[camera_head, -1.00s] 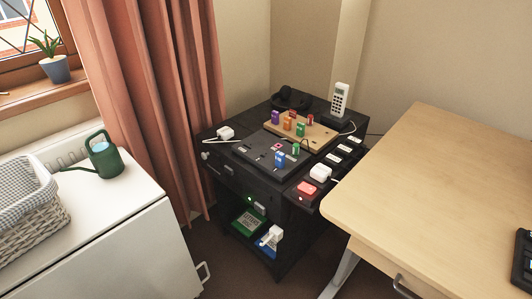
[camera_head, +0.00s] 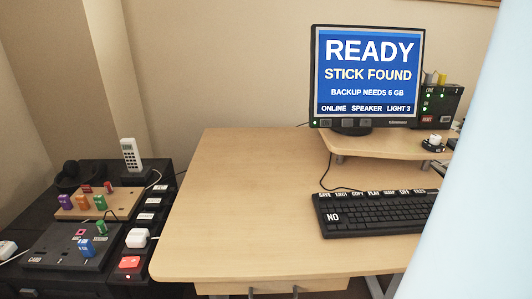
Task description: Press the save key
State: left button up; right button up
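The black keyboard (camera_head: 375,214) lies on the light wooden desk in the head view. A row of white labels runs along its back edge. The SAVE key label (camera_head: 325,195) is the leftmost, followed by EJECT, COPY, PLAY and others. A large white NO marks the keyboard's left part. The monitor (camera_head: 367,75) shows READY, STICK FOUND, BACKUP NEEDS 6 GB, and ONLINE, SPEAKER, LIGHT 3. Neither of my grippers is in view. The keyboard's right end is hidden behind a pale blue shape.
The desk (camera_head: 240,200) is clear left of the keyboard. A raised shelf (camera_head: 385,145) holds the monitor and a black box (camera_head: 441,103). A dark cabinet at left carries coloured sticks, a cordless phone (camera_head: 131,155) and a power strip. The pale blue shape (camera_head: 480,220) blocks the right side.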

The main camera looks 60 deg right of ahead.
aim_at(327, 195)
jog(key=z, duration=2.75)
